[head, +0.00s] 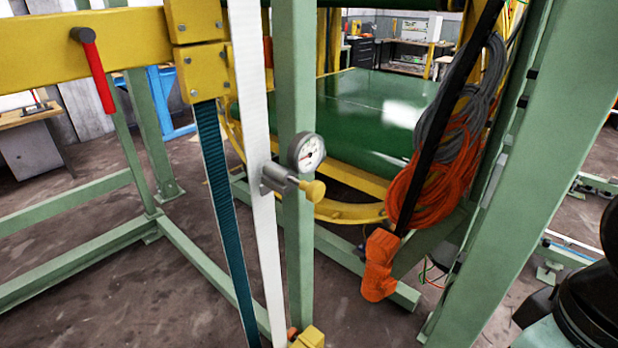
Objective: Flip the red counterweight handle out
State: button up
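The red counterweight handle (98,72) is at the upper left in the head view. It hangs from a dark round pivot (83,35) on the yellow beam (135,42). The handle points down and slightly right, and lies close along the beam's face, with its lower end below the beam's lower edge. Nothing touches it. My gripper is not in view; only dark parts of my arm show at the lower right edge.
Green upright posts (297,200) and floor rails stand in front. A white strip (255,130), a gauge (308,152) and a yellow knob (314,190) are at centre. Orange and grey cable coils (437,165) hang at the right. Floor shows at lower left between the rails.

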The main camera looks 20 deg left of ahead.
aim_at(87, 36)
jog(key=u, duration=1.7)
